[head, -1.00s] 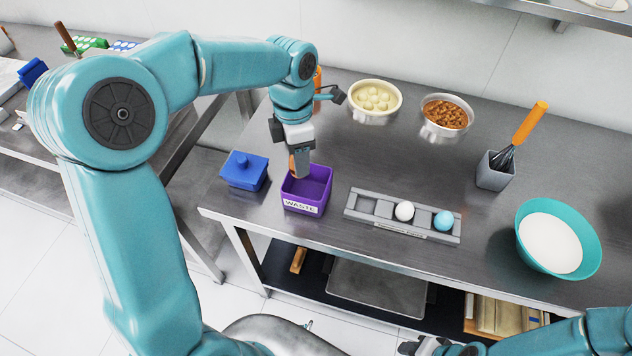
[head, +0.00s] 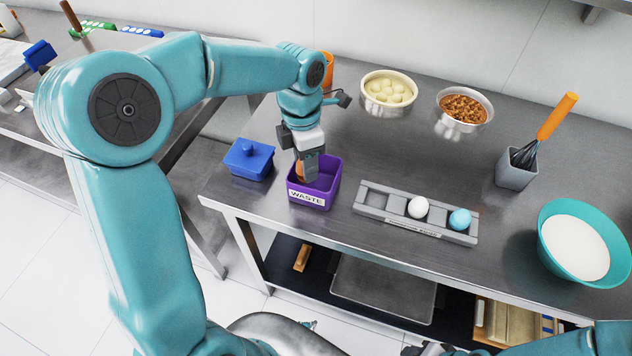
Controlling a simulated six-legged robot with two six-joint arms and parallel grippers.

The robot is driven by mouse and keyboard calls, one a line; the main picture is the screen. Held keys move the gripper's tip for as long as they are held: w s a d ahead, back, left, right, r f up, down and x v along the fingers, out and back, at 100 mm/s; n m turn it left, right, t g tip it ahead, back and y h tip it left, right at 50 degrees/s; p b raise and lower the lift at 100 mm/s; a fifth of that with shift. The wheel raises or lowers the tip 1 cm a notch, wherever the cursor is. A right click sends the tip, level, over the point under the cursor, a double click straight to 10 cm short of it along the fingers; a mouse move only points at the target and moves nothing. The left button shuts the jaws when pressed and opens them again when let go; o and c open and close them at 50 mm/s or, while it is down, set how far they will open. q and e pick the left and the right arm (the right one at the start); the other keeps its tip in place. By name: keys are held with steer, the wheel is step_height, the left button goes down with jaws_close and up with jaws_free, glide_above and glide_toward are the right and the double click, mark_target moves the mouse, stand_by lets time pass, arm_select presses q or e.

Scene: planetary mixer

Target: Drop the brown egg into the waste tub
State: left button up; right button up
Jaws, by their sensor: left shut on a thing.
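The purple waste tub (head: 306,197), labelled WASTE, stands near the front edge of the steel table. My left gripper (head: 306,172) points down into the tub's opening at its left side. It is shut on the brown egg (head: 299,171), of which only a sliver shows beside the finger. The egg is at about rim height or a little inside; the fingers hide the rest. My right gripper (head: 428,349) barely shows at the bottom edge, and its jaws cannot be made out.
Bowls (head: 388,108) stand behind. A whisk holder (head: 516,170) and teal bowl (head: 553,252) stand right.

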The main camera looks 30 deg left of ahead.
arm_select(q)
steer(key=o, duration=0.8)
steer(key=shift+w, duration=0.15)
step_height(320, 180, up, 16)
steer(key=a+p, duration=0.1)
steer(key=shift+w+a+r+p, duration=0.15)
steer(key=shift+w+p, duration=0.25)
steer(key=shift+s, duration=0.1)
